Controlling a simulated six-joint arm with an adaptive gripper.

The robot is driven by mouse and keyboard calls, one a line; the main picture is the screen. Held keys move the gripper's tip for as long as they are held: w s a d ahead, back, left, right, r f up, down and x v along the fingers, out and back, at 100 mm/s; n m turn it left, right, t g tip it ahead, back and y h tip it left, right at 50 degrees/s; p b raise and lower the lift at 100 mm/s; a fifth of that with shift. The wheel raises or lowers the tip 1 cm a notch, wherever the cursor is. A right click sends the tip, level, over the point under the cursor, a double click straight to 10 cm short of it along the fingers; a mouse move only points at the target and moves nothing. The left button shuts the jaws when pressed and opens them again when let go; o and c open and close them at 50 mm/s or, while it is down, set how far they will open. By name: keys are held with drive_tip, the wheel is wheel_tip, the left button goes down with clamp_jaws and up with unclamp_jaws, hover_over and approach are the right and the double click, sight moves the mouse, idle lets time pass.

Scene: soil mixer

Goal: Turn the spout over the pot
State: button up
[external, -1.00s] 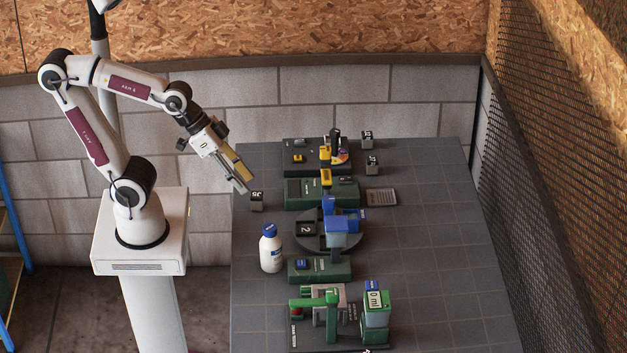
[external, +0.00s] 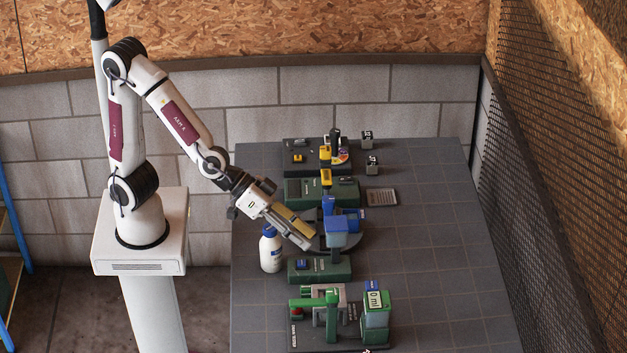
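My gripper (external: 310,241) points down and right over the left part of the dark round turntable (external: 351,245). Its fingers look close together, and the gap is too small to read; no held object shows. A blue unit with a pale blue container (external: 337,232) stands at the turntable, just right of the fingertips. A green device (external: 332,318) at the front has a horizontal arm reaching left, with a small red part (external: 297,311) under its end. I cannot tell for sure which part is the spout or which is the pot. The gripper hides the turntable's left side.
A white bottle with a blue cap (external: 271,252) stands close below my gripper. A green box (external: 335,270) lies in front of the turntable. A green container marked 0 ml (external: 376,308) stands front right. Yellow-topped equipment (external: 326,165) stands behind. The table's right side is clear.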

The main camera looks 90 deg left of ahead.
sight(332, 306)
drive_tip(key=d+f+t+y, duration=0.1)
drive_tip(key=d+f, duration=0.1)
drive_tip(key=f, duration=0.1)
drive_tip(key=d+f+t+y, duration=0.1)
drive_tip(key=d+f, duration=0.1)
drive_tip(key=f, duration=0.1)
drive_tip(key=d+f+y, duration=0.1)
drive_tip(key=d+f, duration=0.1)
drive_tip(key=f, duration=0.2)
drive_tip(key=shift+w+d+n+t+y, duration=0.25)
drive_tip(key=shift+w+n+t+y, duration=0.05)
drive_tip(key=shift+t, duration=0.1)
drive_tip(key=shift+s+f+t+y, duration=0.3)
drive_tip(key=shift+s+f+y, duration=0.05)
drive_tip(key=shift+f+y, duration=0.2)
drive_tip(key=shift+w, duration=0.1)
drive_tip(key=shift+x, duration=3.8)
clamp_jaws()
